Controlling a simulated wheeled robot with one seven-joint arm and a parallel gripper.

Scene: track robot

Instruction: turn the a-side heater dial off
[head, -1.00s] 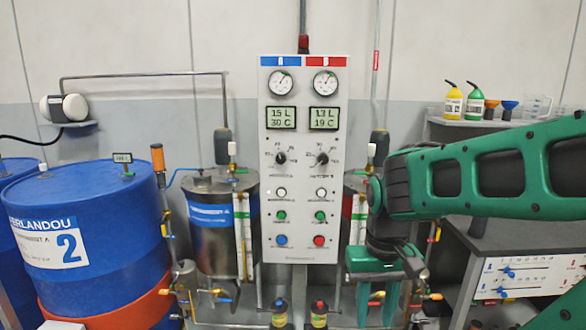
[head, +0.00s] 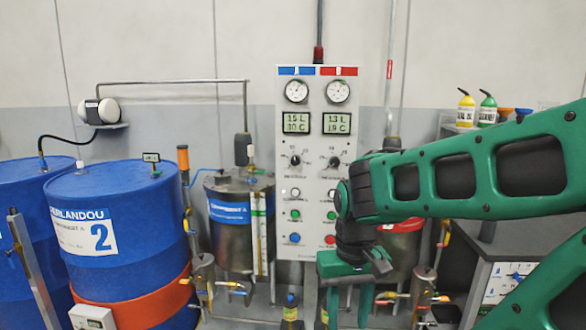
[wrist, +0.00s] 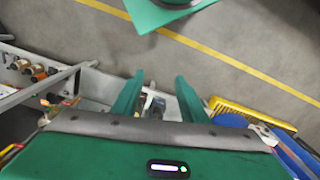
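The control panel (head: 284,262) stands upright in the middle of the head view, with a blue-marked column left and a red-marked column right. The a-side heater dial (head: 295,160) is the black knob under the left display; its pointer is too small to read surely. The matching red-side dial (head: 334,162) is to its right. My gripper (head: 349,312) hangs fingers-down before the panel's lower right, below and right of the a-side dial and apart from it. In the wrist view its fingers (wrist: 158,105) are spread with nothing gripped. The dial is not in the wrist view.
Blue drums (head: 130,215) stand at left. A steel tank (head: 228,248) with pipes and valves flanks the panel's left; another tank (head: 398,250) is partly behind my arm. A bench (head: 490,268) is at right. The wrist view shows floor with a yellow line (wrist: 225,70).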

